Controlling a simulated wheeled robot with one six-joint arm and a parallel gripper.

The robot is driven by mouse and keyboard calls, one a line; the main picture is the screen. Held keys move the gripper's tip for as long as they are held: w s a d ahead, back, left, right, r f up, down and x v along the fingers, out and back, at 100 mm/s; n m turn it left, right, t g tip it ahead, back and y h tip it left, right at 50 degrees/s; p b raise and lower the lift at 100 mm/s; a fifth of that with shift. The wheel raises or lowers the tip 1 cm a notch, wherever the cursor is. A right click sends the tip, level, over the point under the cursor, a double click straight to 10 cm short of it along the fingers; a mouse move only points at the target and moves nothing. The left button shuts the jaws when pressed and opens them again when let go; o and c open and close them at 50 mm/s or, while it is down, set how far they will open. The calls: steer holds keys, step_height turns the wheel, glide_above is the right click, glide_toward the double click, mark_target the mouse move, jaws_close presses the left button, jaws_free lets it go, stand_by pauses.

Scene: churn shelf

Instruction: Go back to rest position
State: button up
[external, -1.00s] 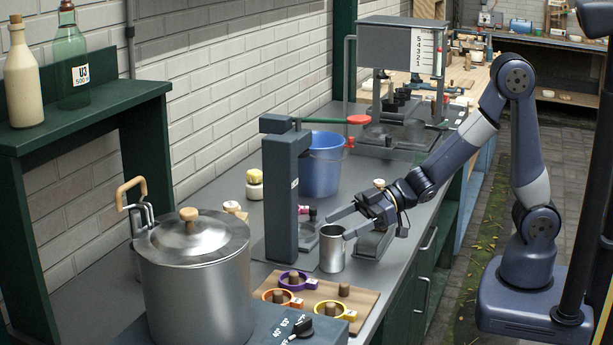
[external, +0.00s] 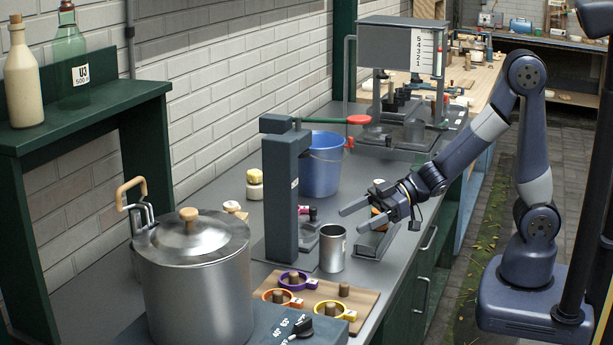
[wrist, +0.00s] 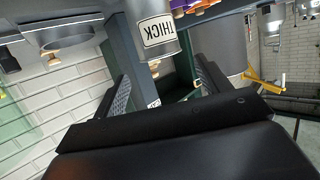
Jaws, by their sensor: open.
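My gripper (external: 350,220) is open and empty above the grey counter. It hangs above and a little right of a metal cup (external: 332,250), clear of it. The cup stands upright on the counter next to a dark upright post (external: 281,205). In the wrist view, which looks upside down, the two fingers of my gripper (wrist: 163,85) are spread with nothing between them.
A large lidded pot (external: 195,285) stands at the front left. A wooden board with coloured rings (external: 322,296) lies in front of the cup. A blue bucket (external: 321,170) and a red-handled lever (external: 359,119) are behind.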

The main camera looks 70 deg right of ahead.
mark_target(344, 231)
steer(key=x, duration=0.5)
steer(key=shift+s+f, duration=0.1)
steer(key=shift+w+a+f+b, duration=0.2)
steer(key=shift+f+b, duration=0.55)
steer(key=shift+f, duration=0.05)
step_height(344, 231, up, 12)
steer(key=p, duration=0.5)
steer(key=w+d+f+m+t+h+p, duration=0.2)
steer(key=d+f+m+h+p, duration=0.1)
steer(key=d, duration=0.8)
steer(key=w+d+f+m+t+h+p, duration=0.1)
steer(key=d+f+m+t+h+p, duration=0.1)
steer(key=d+m+h+p, duration=0.3)
steer(key=d+f+h+p, duration=0.1)
steer(key=d+p, duration=0.2)
steer(key=d, duration=0.3)
steer(key=shift+w+p, duration=0.3)
steer(key=shift+w, duration=0.1)
steer(key=shift+d, duration=0.15)
